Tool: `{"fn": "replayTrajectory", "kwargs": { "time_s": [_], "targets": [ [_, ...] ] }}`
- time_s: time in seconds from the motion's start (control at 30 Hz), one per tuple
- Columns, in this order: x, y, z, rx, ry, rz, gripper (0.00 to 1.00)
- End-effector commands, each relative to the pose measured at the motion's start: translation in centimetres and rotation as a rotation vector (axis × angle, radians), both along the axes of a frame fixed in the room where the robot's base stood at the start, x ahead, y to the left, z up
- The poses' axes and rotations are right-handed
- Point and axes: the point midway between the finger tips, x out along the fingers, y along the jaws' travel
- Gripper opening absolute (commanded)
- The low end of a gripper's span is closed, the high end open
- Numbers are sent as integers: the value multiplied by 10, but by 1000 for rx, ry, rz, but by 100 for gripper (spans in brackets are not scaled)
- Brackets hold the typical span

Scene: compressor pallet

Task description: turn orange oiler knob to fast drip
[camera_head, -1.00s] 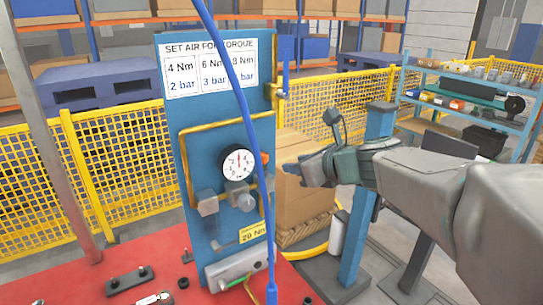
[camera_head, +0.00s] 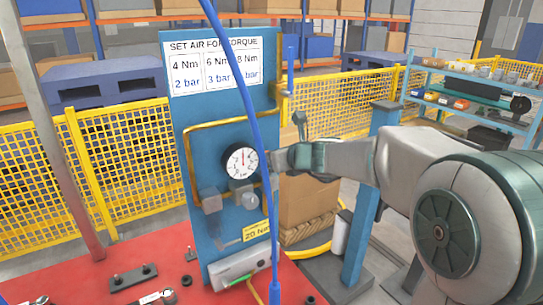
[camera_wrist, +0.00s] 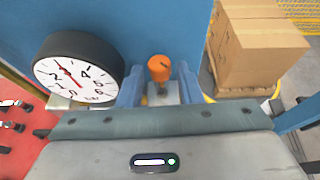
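The orange oiler knob (camera_wrist: 158,68) stands out from the blue panel (camera_head: 215,120), with a small dark mark on it. It shows between the two fingertips of my gripper (camera_wrist: 158,86) in the wrist view, with a gap on each side. The fingers are apart, and I see no contact with the knob. In the head view my gripper (camera_head: 283,160) is at the panel's right edge, just right of the gauge, and the knob is hidden there.
A round white pressure gauge (camera_head: 240,162) sits close left of my gripper; it also shows in the wrist view (camera_wrist: 78,68). A blue hose (camera_head: 262,170) hangs in front of the panel. Cardboard boxes (camera_head: 305,200) stand behind on the right. Yellow piping (camera_head: 190,150) runs along the panel.

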Motion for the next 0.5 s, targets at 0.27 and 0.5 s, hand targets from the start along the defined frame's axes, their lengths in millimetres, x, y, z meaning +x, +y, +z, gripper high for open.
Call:
{"fn": "replayTrajectory", "kwargs": {
  "time_s": [0.27, 0.5],
  "targets": [
    [9, 7, -5, 0, 1, 1, 32],
    [9, 7, -5, 0, 0, 0, 24]
  ]
}}
